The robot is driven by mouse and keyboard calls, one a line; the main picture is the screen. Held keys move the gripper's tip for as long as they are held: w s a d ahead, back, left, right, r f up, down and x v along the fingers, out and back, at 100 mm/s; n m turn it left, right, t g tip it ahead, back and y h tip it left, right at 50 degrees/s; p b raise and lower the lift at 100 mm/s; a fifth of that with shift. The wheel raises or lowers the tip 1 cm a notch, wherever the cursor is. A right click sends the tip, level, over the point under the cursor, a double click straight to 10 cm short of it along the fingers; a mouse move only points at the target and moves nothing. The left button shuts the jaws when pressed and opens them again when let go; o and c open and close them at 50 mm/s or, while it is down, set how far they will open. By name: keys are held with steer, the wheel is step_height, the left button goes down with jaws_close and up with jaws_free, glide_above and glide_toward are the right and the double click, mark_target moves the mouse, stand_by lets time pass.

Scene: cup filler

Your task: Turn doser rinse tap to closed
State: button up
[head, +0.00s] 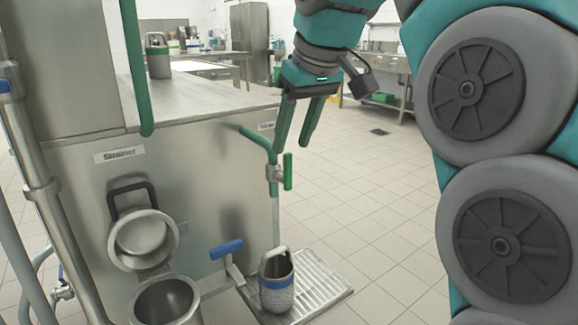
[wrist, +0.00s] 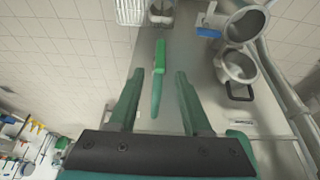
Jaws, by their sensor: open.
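A tap with a green lever handle (head: 288,171) sits on the thin green-topped pipe at the right end of the steel machine. Its lever stands upright, roughly parallel to the pipe. A small label (head: 266,126) beside it is partly hidden and too small to read surely. My gripper (head: 291,149) is open and empty, pointing down just above the tap. In the wrist view, the green lever (wrist: 160,56) lies between and slightly beyond the open fingertips (wrist: 159,73). The green pipe end (wrist: 156,98) lies between the fingers. I see no clear contact.
A blue-handled valve (head: 226,249) is lower left, near the open strainer pots (head: 143,238). A grey perforated cup (head: 277,287) stands on the drip tray (head: 328,283). Another green pipe (head: 136,70) hangs at the left. Tiled floor to the right is clear.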

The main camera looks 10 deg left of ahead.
mark_target(289, 154)
steer(key=shift+x, duration=2.5)
jaws_close()
